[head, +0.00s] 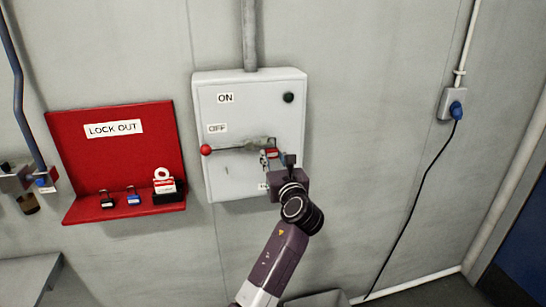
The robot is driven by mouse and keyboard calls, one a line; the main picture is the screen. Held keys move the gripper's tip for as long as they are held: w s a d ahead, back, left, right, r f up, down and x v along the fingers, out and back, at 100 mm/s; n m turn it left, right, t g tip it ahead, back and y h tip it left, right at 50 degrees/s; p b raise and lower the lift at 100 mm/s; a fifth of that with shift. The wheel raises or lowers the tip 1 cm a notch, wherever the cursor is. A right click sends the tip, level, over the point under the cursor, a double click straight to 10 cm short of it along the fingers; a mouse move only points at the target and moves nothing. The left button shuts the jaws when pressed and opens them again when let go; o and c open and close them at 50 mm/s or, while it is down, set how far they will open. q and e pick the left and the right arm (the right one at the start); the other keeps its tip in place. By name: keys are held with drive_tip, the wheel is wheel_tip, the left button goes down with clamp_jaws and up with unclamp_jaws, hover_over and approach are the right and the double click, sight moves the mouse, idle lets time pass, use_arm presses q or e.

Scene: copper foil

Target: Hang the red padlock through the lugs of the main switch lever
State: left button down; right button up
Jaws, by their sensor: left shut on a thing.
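The main switch box (235,90) is a pale grey cabinet on the wall. Its lever (235,147) lies nearly level, with its red knob (206,150) just below the OFF label (217,128). My left gripper (276,160) is at the lever's right end, in front of the box's lower right part. It is shut on the small red padlock (271,153), which shows close to the lever's pivot end. The lugs are too small and partly covered to make out, so I cannot tell whether the shackle passes through them. My right gripper is not in view.
A red LOCK OUT board (75,155) hangs left, with a black padlock (107,200), a blue padlock (133,197) and a red-and-white tag (164,180) on its shelf. A blue plug (456,110) with a hanging cable is right. The wall between is clear.

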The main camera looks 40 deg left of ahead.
use_arm(q)
drive_tip(key=shift+f+p, duration=0.25)
drive_tip(key=shift+p, duration=0.05)
idle(0.5)
drive_tip(key=c, duration=1.5)
unclamp_jaws()
drive_tip(key=shift+o, duration=0.5)
drive_tip(key=o, duration=0.3)
